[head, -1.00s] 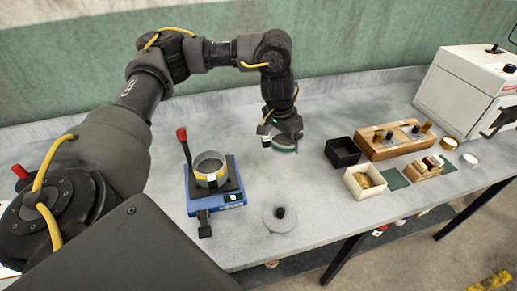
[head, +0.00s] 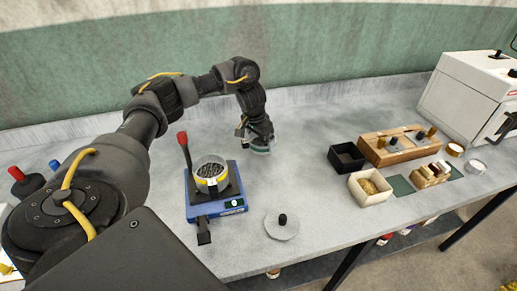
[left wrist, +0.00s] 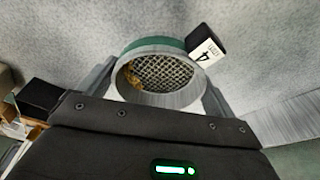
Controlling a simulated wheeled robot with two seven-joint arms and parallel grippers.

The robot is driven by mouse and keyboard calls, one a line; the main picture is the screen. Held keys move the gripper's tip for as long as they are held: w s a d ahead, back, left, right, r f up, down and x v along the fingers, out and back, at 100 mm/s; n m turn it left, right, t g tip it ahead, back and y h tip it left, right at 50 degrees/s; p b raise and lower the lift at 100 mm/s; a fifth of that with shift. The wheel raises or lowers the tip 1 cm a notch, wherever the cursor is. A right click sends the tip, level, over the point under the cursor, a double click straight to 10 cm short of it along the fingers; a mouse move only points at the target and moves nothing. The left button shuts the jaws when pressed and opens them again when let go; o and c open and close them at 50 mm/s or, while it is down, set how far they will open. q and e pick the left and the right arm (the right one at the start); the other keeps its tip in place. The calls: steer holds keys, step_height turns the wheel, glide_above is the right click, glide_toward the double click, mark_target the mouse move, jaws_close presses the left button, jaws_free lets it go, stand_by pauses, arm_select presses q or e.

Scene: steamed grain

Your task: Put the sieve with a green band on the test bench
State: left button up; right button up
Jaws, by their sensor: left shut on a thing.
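The sieve with a green band (head: 261,151) is under my left gripper (head: 258,140), over the back middle of the grey bench (head: 325,215). I cannot tell whether it touches the bench top. The left wrist view shows the sieve's green band, metal rim and mesh (left wrist: 165,73), with some yellowish grains on the mesh. A black tag marked 4 (left wrist: 205,50) sticks out from its side. My left gripper (left wrist: 158,85) is shut on it, one finger on each side. My right gripper is not in view.
A yellow-banded sieve (head: 211,182) sits on a blue device (head: 230,206) with a red-knobbed lever. A grey lid (head: 275,231) lies in front. A black box (head: 346,157), a cream box of grain (head: 369,188), a wooden rack (head: 378,154) and a white machine (head: 468,95) stand right.

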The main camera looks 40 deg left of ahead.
mark_target(259, 144)
arm_select(q)
steer(key=shift+a+f, duration=0.15)
steer(key=shift+f, duration=0.05)
steer(key=shift+s+b+x, duration=0.25)
steer(key=shift+b+x, duration=0.25)
steer(key=shift+x, duration=0.65)
steer(key=shift+w+a+f, duration=0.1)
steer(key=shift+a+f, duration=0.1)
steer(key=shift+f, duration=0.4)
steer(key=shift+r, duration=0.1)
steer(key=o, duration=0.8)
steer(key=shift+o, duration=0.2)
